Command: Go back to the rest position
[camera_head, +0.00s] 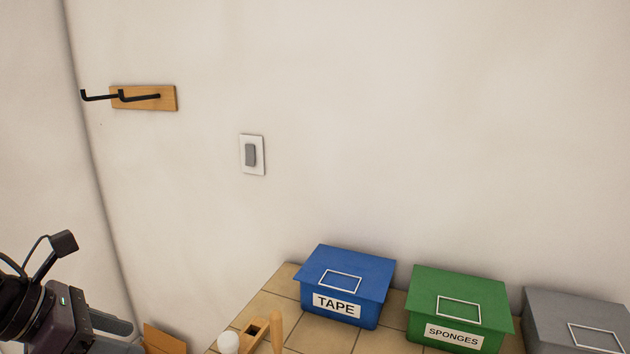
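My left gripper (112,328) is at the lower left corner, with its dark wrist and a small wrist camera on a stalk. Only its grey end shows, and I cannot tell whether it is open or shut. No held object can be made out at it. It is in front of the wall, to the left of the tiled counter. My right gripper is not in view.
A tiled counter (266,306) holds a blue TAPE box (345,284), a green SPONGES box (459,306), a grey box (578,322) and a wooden holder (252,334). A hook rack (168,97) and a switch (251,155) are on the wall. An orange-brown thing (163,341) is beside my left gripper.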

